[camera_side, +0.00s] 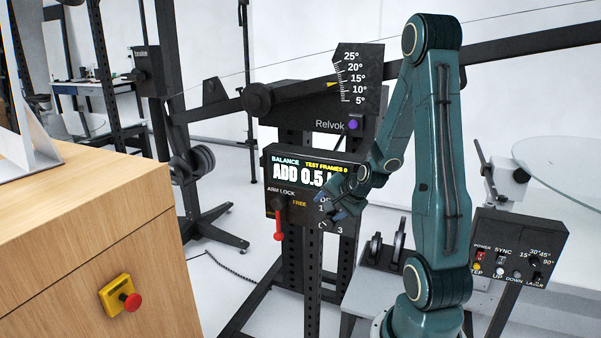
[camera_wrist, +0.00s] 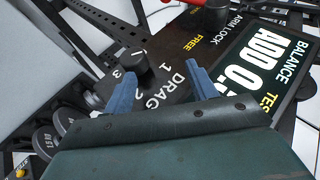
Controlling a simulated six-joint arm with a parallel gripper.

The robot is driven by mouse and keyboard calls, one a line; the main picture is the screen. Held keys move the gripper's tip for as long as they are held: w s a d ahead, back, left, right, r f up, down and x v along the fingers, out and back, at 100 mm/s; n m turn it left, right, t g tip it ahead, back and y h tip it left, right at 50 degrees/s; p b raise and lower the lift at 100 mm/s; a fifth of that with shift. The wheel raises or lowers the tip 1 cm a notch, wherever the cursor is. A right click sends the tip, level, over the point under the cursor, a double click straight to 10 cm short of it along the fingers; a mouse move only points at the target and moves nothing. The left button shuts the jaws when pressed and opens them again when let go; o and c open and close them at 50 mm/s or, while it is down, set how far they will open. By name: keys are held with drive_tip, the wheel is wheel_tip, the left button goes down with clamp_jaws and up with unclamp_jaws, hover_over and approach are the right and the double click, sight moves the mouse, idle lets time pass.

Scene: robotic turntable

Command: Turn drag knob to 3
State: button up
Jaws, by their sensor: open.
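The drag knob (camera_wrist: 146,68) is a black round knob on the dark control panel, with the printed word DRAG and the numbers 1, 2 and 3 beside it in the wrist view. My gripper (camera_wrist: 163,62) has its two blue fingers open, one on each side of the knob area. The knob sits nearer the left finger; I cannot tell whether they touch. Which number the knob points to is not clear. In the side view my gripper (camera_side: 340,207) is in front of the panel's lower right and mostly hides the knob; the 3 shows just below it.
The panel display (camera_side: 303,172) reads BALANCE and ADD 0.5, partly covered by my arm. A red arm lock lever (camera_side: 279,224) hangs left of the dial. A switch box (camera_side: 514,262) stands at right. A wooden cabinet (camera_side: 75,240) with a red button fills the left.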

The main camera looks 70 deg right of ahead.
wheel_tip(320, 180, up, 14)
drive_tip(key=shift+r, duration=0.1)
idle(0.7)
drive_tip(key=shift+w+a+f+n, duration=0.2)
drive_tip(key=shift+f+n, duration=0.1)
drive_tip(key=shift+f, duration=0.35)
drive_tip(key=s+a+f+n+g+h, duration=0.1)
drive_tip(key=a+f+n+g, duration=0.35)
drive_tip(key=f+n, duration=0.55)
drive_tip(key=s+a+f+n+g+h, duration=0.1)
drive_tip(key=a+f+n+g, duration=0.35)
drive_tip(key=f+n, duration=0.5)
drive_tip(key=w+a+r+n+t+h, duration=0.1)
drive_tip(key=r+n+h, duration=0.4)
drive_tip(key=n, duration=1.1)
drive_tip(key=shift+w+a+t+h, duration=0.4)
drive_tip(key=shift+a+t+h, duration=0.3)
drive_tip(key=shift+a+h, duration=0.3)
drive_tip(key=shift+d, duration=0.1)
